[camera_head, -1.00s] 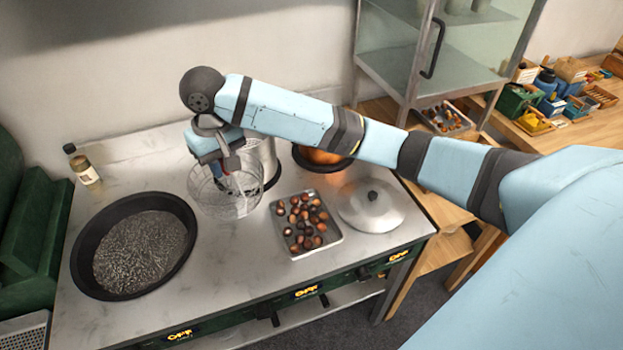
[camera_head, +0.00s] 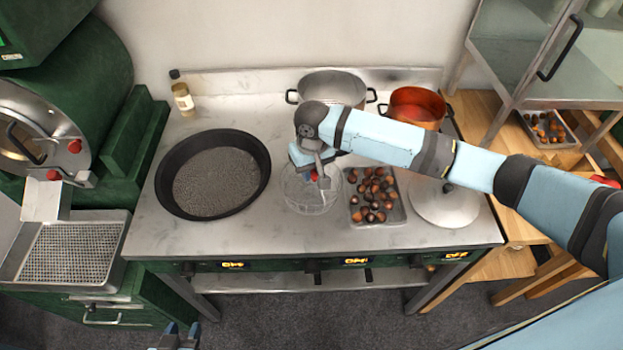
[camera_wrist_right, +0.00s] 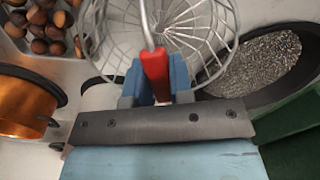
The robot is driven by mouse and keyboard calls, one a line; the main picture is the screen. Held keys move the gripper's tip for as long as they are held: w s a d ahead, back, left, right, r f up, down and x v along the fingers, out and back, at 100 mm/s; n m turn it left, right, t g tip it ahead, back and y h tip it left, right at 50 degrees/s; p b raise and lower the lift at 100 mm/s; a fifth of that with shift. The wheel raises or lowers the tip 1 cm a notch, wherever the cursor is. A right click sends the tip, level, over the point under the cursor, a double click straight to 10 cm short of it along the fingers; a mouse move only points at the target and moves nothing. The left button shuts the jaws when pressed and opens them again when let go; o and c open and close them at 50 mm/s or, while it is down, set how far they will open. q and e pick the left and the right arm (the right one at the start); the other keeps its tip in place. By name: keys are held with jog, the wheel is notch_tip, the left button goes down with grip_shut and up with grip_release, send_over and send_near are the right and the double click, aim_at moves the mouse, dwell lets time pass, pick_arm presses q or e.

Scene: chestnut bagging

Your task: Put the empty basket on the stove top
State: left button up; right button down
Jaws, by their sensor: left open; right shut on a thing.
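The empty wire basket (camera_head: 303,200) is at the stove top (camera_head: 270,235), between the black pan and the tray of chestnuts. Its wire mesh also shows in the right wrist view (camera_wrist_right: 190,30). My right gripper (camera_head: 318,172) is shut on the basket's red handle (camera_wrist_right: 155,72), seen between its blue fingers. I cannot tell whether the basket's bottom touches the stove top. My left gripper (camera_head: 180,338) shows only at the bottom edge of the head view, away from the stove, open and empty.
The black pan (camera_head: 261,190) of dark grains is left of the basket. The chestnut tray (camera_head: 398,218) and a lid (camera_head: 440,208) are right. A steel pot (camera_head: 333,88) and a copper pot (camera_head: 418,105) stand behind. The front strip of stove top is clear.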

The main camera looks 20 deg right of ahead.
aim_at(311, 192)
jog(key=shift+f, duration=2.15)
jog(key=c, duration=1)
grip_release()
jog(key=shift+f, duration=0.1)
